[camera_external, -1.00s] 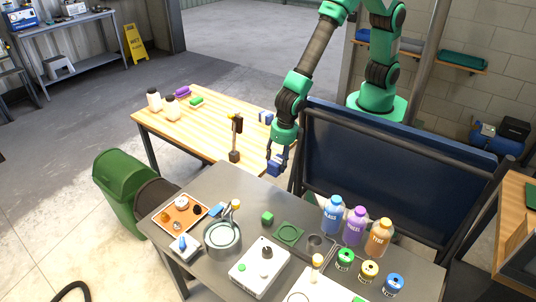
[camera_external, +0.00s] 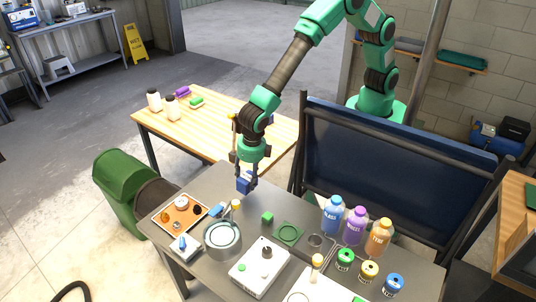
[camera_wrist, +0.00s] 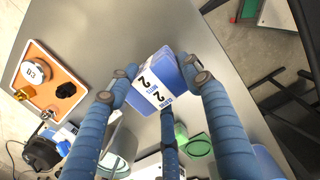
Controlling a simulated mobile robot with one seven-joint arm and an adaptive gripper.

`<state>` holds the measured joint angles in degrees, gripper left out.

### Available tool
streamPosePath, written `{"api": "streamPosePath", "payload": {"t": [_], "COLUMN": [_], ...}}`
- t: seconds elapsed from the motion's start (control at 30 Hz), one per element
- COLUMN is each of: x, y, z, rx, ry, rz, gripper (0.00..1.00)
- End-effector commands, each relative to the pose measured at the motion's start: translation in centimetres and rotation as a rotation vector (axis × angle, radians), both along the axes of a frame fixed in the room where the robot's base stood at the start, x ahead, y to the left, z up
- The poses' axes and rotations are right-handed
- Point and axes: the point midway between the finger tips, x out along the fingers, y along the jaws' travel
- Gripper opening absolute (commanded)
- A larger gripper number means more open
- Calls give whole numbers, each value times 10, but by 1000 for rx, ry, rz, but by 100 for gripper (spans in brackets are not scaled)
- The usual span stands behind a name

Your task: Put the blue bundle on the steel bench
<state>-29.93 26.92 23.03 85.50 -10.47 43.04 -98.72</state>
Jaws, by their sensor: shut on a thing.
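The blue bundle (camera_external: 244,186) is a small blue block. In the wrist view the bundle (camera_wrist: 150,72) has a white band printed with black 2s. My gripper (camera_external: 247,180) is shut on it, with blue fingers on its sides. The grey steel bench (camera_external: 212,186) is in the foreground. The bundle is over the bench's back left part, near the back edge. The bench top (camera_wrist: 225,40) also shows around it in the wrist view. I cannot tell whether the bundle touches the surface.
An orange tray (camera_external: 166,222), a round grey pot (camera_external: 222,249), a green cube (camera_external: 267,217) and a white box (camera_external: 258,280) stand on the bench. Three bottles (camera_external: 354,226) stand at right. A wooden table (camera_external: 207,131) is behind. A dark blue panel (camera_external: 390,155) rises beside the bench.

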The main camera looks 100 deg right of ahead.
Motion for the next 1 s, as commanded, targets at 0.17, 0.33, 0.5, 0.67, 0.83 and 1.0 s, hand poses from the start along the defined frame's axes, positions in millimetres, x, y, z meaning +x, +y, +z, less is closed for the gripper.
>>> {"api": "streamPosePath", "payload": {"t": [0.17, 0.33, 0.5, 0.67, 0.83, 1.0], "x": [12, 14, 14, 14, 14, 14], "y": [6, 7, 7, 7, 7, 7], "z": [-1, -1, -1, -9, -27, -37], "rx": [0, 0, 0, -1, 0, 0], "ry": [0, 0, 0, 1, 0, 0], "rz": [0, 0, 0, 0, 0, 0], "gripper": [20, 20, 20, 19, 19, 19]}}
